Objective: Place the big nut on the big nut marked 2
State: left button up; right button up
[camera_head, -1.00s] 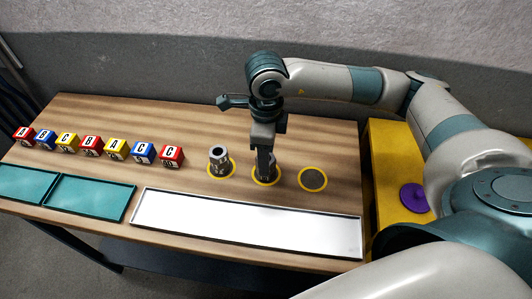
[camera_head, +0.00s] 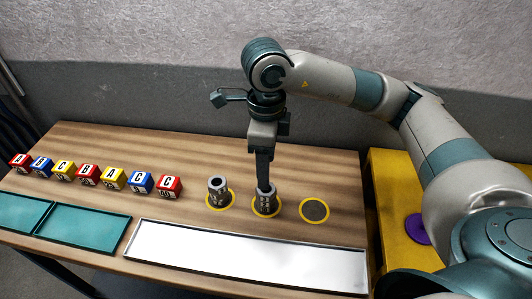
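A grey nut stack (camera_head: 265,198) stands upright in the middle yellow ring on the table. A second grey nut stack (camera_head: 217,188) stands in the ring to its left, its top hole showing. Single nuts within the stacks are too small to tell apart, and I cannot read a mark 2. My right gripper (camera_head: 264,182) points straight down at the top of the middle stack. Its fingers are seen edge-on, so their gap is hidden. I cannot tell whether they touch the stack. My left gripper is not in view.
The right yellow ring (camera_head: 315,210) holds only a flat grey disc. Several lettered cubes (camera_head: 115,180) stand in a row at left. Teal trays (camera_head: 82,231) and a long white tray (camera_head: 245,254) lie along the front. A purple disc (camera_head: 415,229) lies on a yellow surface (camera_head: 390,195) at right.

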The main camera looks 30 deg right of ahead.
jog(key=shift+r+b, duration=0.45)
jog(key=shift+r, duration=1.9)
